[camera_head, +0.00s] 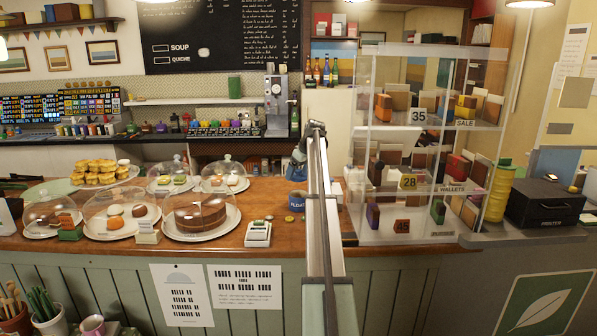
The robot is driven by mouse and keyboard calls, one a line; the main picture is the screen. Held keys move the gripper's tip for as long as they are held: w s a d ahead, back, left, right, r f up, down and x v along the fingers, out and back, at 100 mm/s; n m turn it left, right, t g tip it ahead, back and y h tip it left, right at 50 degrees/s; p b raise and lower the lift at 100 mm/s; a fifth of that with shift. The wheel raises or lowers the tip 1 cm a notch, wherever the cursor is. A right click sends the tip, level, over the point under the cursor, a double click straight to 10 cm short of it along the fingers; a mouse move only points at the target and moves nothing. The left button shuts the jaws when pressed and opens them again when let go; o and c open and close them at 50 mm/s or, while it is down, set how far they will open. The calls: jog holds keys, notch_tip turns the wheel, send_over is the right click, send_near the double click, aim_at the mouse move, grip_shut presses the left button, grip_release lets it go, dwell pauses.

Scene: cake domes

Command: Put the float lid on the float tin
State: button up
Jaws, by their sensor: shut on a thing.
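The blue float tin (296,201), with white lettering on its side, stands on the wooden counter near the middle of the picture. The arm runs up the middle and hides what lies just right of the tin. My gripper (298,168) is above and behind the tin in the picture, pointing down. It is shut on a dark blue thing that looks like the float lid (296,173), small and partly hidden by the gripper and arm. I cannot tell exactly how far the lid is from the tin's rim.
A white card reader (258,233) and a small round object (289,219) lie left of the tin. Glass cake domes (201,208) cover the counter's left side. A clear shelf case (410,190) stands close on the right. The counter just left of the tin is fairly free.

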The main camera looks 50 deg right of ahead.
aim_at(303, 177)
jog(key=shift+f, duration=2.85)
jog(key=shift+f, duration=0.8)
jog(key=o, duration=0.7)
jog(key=shift+v, duration=3)
